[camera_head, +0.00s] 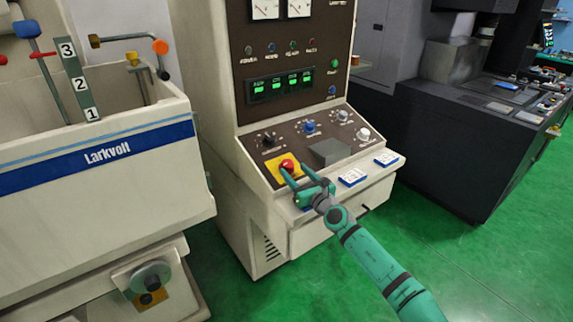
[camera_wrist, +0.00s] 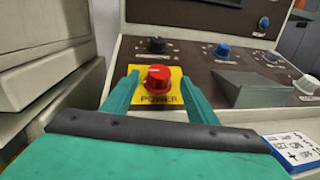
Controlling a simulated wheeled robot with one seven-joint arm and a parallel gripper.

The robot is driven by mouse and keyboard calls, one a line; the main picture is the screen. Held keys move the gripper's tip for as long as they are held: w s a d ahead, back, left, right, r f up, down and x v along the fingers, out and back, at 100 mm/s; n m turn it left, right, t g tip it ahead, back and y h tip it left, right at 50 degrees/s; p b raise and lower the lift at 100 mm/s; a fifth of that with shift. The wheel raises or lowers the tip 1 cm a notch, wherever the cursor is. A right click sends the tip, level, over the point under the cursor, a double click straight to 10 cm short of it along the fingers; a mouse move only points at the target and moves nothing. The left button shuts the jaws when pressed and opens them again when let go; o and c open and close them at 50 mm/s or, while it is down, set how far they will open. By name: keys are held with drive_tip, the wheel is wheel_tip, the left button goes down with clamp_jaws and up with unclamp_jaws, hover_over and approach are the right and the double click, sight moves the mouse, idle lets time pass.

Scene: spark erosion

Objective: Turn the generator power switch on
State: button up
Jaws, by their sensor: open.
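The generator power switch (camera_head: 287,165) is a red rotary knob on a yellow plate, at the lower left of the generator's sloped brown panel. In the wrist view the red knob (camera_wrist: 157,78) sits on the yellow plate (camera_wrist: 150,98), which reads POWER. A pale mark shows on top of the knob. My gripper (camera_head: 302,178) is open, with its teal fingers pointing at the switch. In the wrist view the two fingers of my gripper (camera_wrist: 150,88) stand to the left and right of the knob, with space on both sides. I cannot tell whether the fingertips reach the panel.
A grey wedge-shaped block (camera_head: 331,151) stands on the panel right of the switch. White labelled cards (camera_head: 352,177) lie along the front ledge. A Larkvolt tank (camera_head: 100,150) stands at left.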

sight(290, 167)
drive_tip(key=x, duration=0.3)
drive_tip(key=shift+w+a+f, duration=0.1)
drive_tip(key=shift+w, duration=0.15)
drive_tip(key=shift+x, duration=1.3)
drive_tip(key=shift+a, duration=0.1)
drive_tip(key=c, duration=1)
drive_tip(key=shift+c, duration=0.3)
drive_tip(key=shift+a, duration=0.1)
